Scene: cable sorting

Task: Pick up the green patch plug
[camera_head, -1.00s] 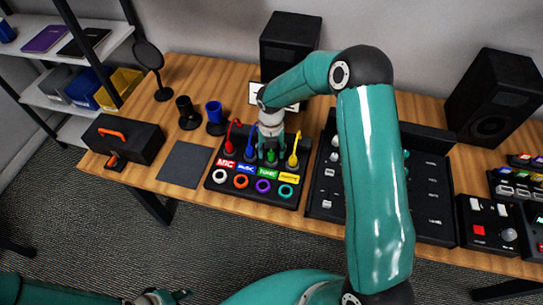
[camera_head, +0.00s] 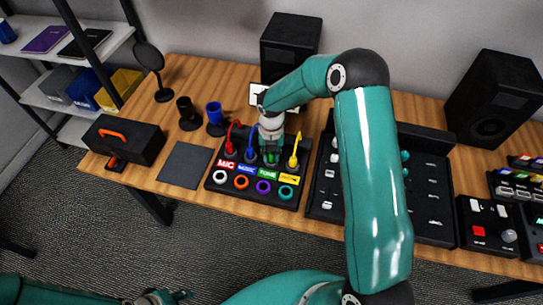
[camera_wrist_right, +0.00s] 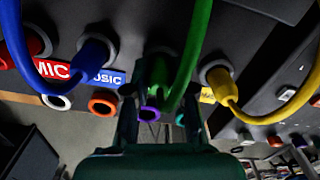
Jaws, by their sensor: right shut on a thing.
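The green patch plug (camera_head: 271,157) stands in the dark patch panel (camera_head: 211,182), between the blue plug (camera_head: 251,154) and the yellow plug (camera_head: 293,160). In the right wrist view the green plug and its cable (camera_wrist_right: 193,62) rise between my fingers. My right gripper (camera_head: 271,150) is shut on the green plug, pointing down at the panel; the plug's lower end is mostly hidden. My left gripper (camera_head: 168,297) is at the bottom edge, away from the table, and its jaws are too small to read.
The red plug (camera_head: 230,150) stands at the panel's left. Coloured rings lie along the panel front. A mixer (camera_head: 432,185) is close on the right.

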